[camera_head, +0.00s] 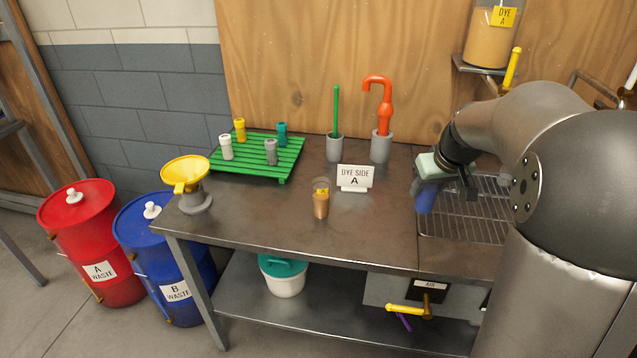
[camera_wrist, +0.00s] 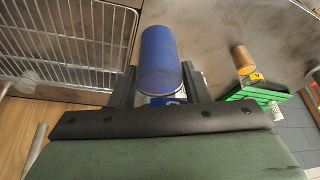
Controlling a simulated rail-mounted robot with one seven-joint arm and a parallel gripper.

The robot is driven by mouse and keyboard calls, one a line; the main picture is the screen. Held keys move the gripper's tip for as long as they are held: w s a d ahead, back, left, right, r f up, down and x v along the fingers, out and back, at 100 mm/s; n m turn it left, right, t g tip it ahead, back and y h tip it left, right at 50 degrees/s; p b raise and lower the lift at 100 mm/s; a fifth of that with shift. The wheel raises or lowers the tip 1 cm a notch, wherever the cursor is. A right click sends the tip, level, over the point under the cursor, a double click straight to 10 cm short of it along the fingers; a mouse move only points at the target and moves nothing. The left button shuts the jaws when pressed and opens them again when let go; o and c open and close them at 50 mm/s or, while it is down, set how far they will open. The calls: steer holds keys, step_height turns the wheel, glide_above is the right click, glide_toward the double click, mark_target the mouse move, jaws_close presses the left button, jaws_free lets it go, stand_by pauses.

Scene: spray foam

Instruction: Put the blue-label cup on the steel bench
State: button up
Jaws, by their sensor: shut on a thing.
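The blue cup (camera_wrist: 160,50) is between the two fingers of my gripper (camera_wrist: 158,82) in the wrist view, which is shut on it. A bit of white-and-blue label shows at its near end, mostly hidden by the gripper. In the head view the cup (camera_head: 426,200) hangs below my gripper (camera_head: 436,192), over or beside the left edge of the wire rack; I cannot tell its exact height. The steel bench (camera_head: 265,218) extends to the left with a bare top around its front and middle.
An amber cup with a yellow label (camera_head: 321,204) stands mid-bench before the "DYE SIDE A" sign (camera_head: 355,177). A green slatted rack (camera_head: 245,165) holds several small bottles. A yellow funnel (camera_head: 186,172) is at the left corner. The wire rack (camera_head: 465,222) lies right.

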steer(key=shift+w+a+f, duration=0.1)
steer(key=shift+w, duration=0.1)
steer(key=shift+w+a+f+p, duration=0.75)
steer(key=shift+w+a+f, duration=0.85)
steer(key=shift+f, duration=0.55)
steer(key=shift+w+a+f+p, duration=0.7)
steer(key=shift+w+a+f, duration=0.85)
steer(key=shift+f, duration=0.55)
steer(key=shift+w+a+f+p, duration=0.75)
steer(key=shift+w+a+f, duration=0.85)
steer(key=shift+f, duration=0.55)
steer(key=shift+f, duration=0.2)
steer(key=o, duration=1)
steer(key=shift+o, duration=0.2)
steer(key=shift+r, duration=0.1)
